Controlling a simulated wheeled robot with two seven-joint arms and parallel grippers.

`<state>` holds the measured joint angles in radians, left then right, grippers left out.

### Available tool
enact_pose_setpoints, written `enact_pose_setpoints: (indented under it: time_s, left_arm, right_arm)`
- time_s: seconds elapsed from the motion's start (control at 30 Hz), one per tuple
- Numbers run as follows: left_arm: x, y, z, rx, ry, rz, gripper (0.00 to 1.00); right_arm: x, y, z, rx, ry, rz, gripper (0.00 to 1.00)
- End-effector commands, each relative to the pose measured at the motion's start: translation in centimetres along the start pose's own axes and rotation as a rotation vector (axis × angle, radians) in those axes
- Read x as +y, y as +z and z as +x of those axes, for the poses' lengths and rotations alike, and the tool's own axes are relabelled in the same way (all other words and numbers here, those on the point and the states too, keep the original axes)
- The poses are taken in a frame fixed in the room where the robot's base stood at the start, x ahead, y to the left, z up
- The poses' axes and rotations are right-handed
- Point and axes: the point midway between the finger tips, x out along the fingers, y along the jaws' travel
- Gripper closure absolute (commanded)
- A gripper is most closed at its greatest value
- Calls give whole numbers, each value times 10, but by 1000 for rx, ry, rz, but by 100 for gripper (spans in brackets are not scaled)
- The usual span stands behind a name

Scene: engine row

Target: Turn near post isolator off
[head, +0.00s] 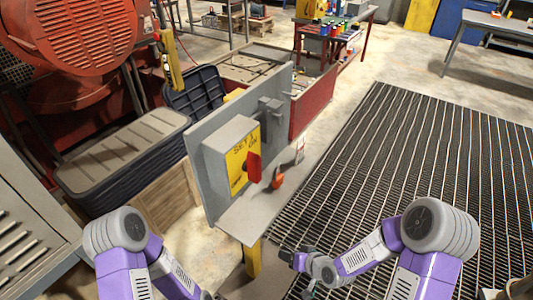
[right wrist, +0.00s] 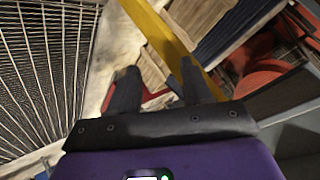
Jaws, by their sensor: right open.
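The near post isolator (head: 232,150) is a grey box on a grey upright panel (head: 205,185), with a yellow face plate (head: 238,178) and a red handle (head: 254,166). The handle looks roughly upright; the lettering includes "SET" and is otherwise too small to read surely. My right gripper (head: 294,258) is low, in front of and below the panel's shelf, apart from the handle. Its two dark fingers also show apart and empty in the right wrist view (right wrist: 160,85). My left arm is at the lower left; its gripper is not in view.
A red padlock (head: 277,181) sits on the shelf (head: 262,208), with a small hasp-like piece (head: 300,153) farther back. A yellow post (head: 254,260) stands below, also in the wrist view (right wrist: 160,32). Grated floor (head: 400,150) is clear right.

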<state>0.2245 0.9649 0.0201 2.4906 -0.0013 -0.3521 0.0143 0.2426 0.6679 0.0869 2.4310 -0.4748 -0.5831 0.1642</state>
Motion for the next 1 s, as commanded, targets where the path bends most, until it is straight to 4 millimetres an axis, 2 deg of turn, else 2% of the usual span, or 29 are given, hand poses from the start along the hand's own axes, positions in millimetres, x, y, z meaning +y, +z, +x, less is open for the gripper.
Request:
enact_pose_setpoints:
  time_s: [0.03,0.1,0.2,0.3,0.4,0.53,0.63,1.0]
  left_arm:
    - [5,1,-14,-1,0,-1,57]
    - [8,1,-22,-1,0,-1,57]
    - [12,2,-33,0,0,-1,57]
    - [15,2,-40,0,0,-1,57]
    - [16,2,-44,0,0,-1,57]
    - [17,2,-46,0,0,-1,57]
    - [16,2,-44,0,0,-1,57]
    - [14,2,-38,0,0,-1,57]
  right_arm:
    - [-21,-56,-26,132,-56,-90,51]
    - [-53,-113,-60,287,-147,-218,51]
    - [-99,-170,-113,456,-270,-396,51]
    - [-137,-199,-159,561,-371,-547,51]
    - [-163,-210,-189,612,-442,-655,51]
    - [-180,-214,-205,636,-487,-722,51]
    - [-188,-216,-200,638,-497,-734,51]
    - [-220,-235,-160,636,-496,-731,51]
